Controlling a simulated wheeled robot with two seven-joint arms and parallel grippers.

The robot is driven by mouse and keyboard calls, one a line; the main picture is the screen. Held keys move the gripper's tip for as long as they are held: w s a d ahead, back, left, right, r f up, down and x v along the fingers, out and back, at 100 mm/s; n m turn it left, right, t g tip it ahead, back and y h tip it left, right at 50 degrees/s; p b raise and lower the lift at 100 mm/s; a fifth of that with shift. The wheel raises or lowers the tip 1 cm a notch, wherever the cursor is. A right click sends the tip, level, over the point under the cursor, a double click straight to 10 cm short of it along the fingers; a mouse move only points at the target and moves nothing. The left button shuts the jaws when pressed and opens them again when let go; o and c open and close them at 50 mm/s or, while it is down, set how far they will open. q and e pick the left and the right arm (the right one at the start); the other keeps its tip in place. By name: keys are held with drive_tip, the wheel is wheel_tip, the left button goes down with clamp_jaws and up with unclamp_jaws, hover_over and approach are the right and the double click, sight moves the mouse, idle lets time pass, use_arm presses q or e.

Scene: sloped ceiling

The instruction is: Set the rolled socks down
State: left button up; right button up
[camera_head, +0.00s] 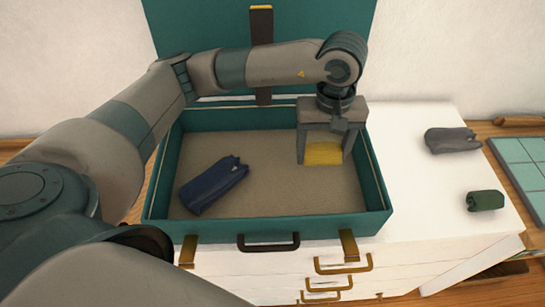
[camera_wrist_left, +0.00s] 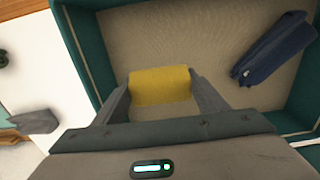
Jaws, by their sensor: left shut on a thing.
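The rolled socks, a yellow bundle (camera_head: 323,153), are between the fingers of my left gripper (camera_head: 324,160), inside the right part of the open teal suitcase (camera_head: 310,228). In the left wrist view the yellow bundle (camera_wrist_left: 160,85) spans the gap between both fingers, and the gripper is shut on it. It is low over the beige suitcase floor; I cannot tell whether it touches. My right gripper is not in view.
A dark blue folded item (camera_head: 213,186) lies in the suitcase's left part. The suitcase stands on a white drawer unit (camera_head: 410,222). To its right lie a grey bundle (camera_head: 452,140) and a green roll (camera_head: 485,200). The suitcase floor's middle is clear.

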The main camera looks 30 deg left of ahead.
use_arm(q)
wheel_tip(320, 180, down, 6)
drive_tip(key=p, duration=0.2)
drive_tip(key=shift+r+p, duration=0.1)
drive_tip(key=shift+p, duration=0.25)
drive_tip(key=shift+f, duration=0.2)
drive_tip(key=shift+f, duration=0.1)
drive_tip(key=shift+f+p, duration=0.3)
drive_tip(key=shift+f, duration=0.05)
wheel_tip(320, 180, down, 3)
drive_tip(key=shift+r+p, duration=0.2)
drive_tip(key=shift+p, duration=0.35)
drive_tip(key=shift+f, duration=0.1)
